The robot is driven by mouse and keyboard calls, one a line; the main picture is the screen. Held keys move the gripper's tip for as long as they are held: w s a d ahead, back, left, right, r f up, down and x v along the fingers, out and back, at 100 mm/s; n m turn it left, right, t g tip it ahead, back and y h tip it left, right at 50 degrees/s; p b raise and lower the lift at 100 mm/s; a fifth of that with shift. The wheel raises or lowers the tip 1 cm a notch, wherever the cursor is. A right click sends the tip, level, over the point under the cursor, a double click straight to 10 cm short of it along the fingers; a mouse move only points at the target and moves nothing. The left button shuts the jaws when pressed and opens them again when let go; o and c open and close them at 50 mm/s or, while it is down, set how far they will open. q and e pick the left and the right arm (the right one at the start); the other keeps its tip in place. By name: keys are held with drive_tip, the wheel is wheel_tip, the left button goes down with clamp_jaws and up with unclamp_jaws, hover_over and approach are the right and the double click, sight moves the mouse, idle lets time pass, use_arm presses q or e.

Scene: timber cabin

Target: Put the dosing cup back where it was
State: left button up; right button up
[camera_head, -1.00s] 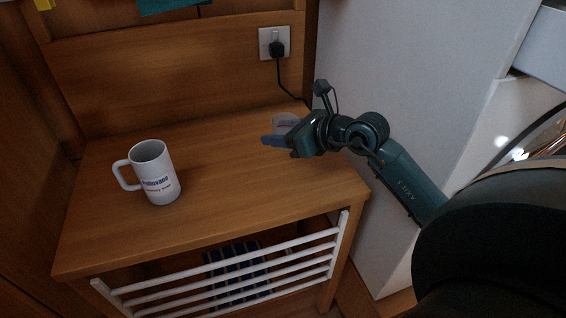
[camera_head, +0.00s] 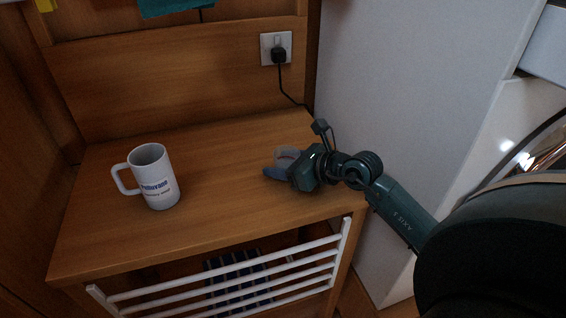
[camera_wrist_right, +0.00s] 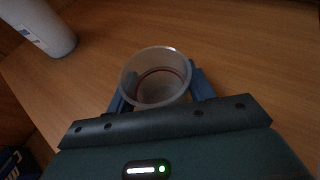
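The dosing cup (camera_head: 287,154) is small, clear and open-topped, with a reddish line around it. It is between the blue fingers of my right gripper (camera_head: 275,167), near the right side of the wooden table (camera_head: 225,205). In the right wrist view the cup (camera_wrist_right: 157,82) looks upright, with a finger at each side, and the gripper (camera_wrist_right: 160,90) appears shut on it. The cup is at or just above the tabletop; I cannot tell if its base touches. My left gripper is not in view.
A white mug (camera_head: 153,178) with printed lettering stands on the table's left part, handle to the left. A wall socket (camera_head: 276,48) with a black plug and cable is behind. A white slatted rail (camera_head: 230,275) runs below the front edge. The tabletop between mug and cup is clear.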

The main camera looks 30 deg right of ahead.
drive_tip(key=o, duration=0.4)
drive_tip(key=shift+c, duration=0.2)
drive_tip(key=shift+r, duration=0.3)
drive_tip(key=v, duration=0.7)
drive_tip(key=shift+s+d, duration=0.1)
drive_tip(key=shift+s, duration=0.1)
